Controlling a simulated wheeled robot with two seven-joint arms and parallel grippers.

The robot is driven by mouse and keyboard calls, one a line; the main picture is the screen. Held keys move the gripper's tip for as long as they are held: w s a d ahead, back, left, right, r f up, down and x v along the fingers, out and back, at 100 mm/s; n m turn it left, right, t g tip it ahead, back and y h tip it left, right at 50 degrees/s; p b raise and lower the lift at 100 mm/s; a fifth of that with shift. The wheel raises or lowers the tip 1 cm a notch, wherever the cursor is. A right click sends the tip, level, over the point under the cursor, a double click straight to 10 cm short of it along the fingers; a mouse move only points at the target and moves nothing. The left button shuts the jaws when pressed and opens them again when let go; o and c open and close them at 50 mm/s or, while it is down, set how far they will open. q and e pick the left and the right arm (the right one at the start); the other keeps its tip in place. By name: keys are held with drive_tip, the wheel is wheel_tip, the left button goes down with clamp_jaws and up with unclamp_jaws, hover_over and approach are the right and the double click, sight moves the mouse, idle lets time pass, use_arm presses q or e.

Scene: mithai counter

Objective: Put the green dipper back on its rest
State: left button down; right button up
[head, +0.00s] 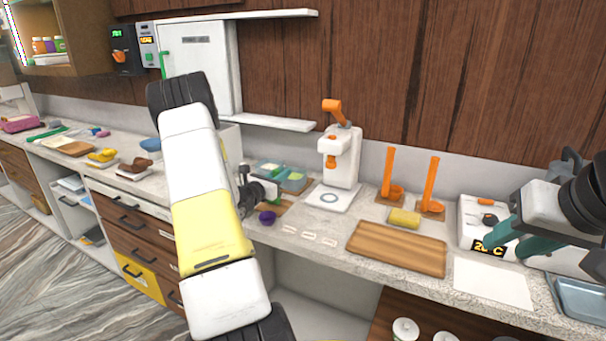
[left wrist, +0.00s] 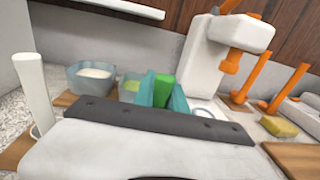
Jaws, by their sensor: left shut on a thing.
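My left gripper (head: 272,190) is above the counter beside the tubs, partly hidden by my own arm in the head view. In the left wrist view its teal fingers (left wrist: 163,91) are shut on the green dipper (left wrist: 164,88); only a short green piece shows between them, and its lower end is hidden. I cannot make out the dipper's empty rest. A wooden pad (left wrist: 15,152) with a white upright handle (left wrist: 33,92) stands at the left of the wrist view. My right gripper (head: 515,243) is open, with no object seen between its fingers, at the right of the counter.
Two tubs (left wrist: 92,77) stand behind the left gripper. A white dispenser (head: 342,165) stands to their right. Two orange dippers (head: 388,172) stand upright on wooden pads beside a yellow sponge (head: 404,218) and a cutting board (head: 398,250). A purple object (head: 267,217) lies near the front edge.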

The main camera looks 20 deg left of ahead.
use_arm(q)
drive_tip(key=shift+f, duration=0.1)
drive_tip(key=c, duration=1.4)
unclamp_jaws()
drive_tip(key=shift+o, duration=0.2)
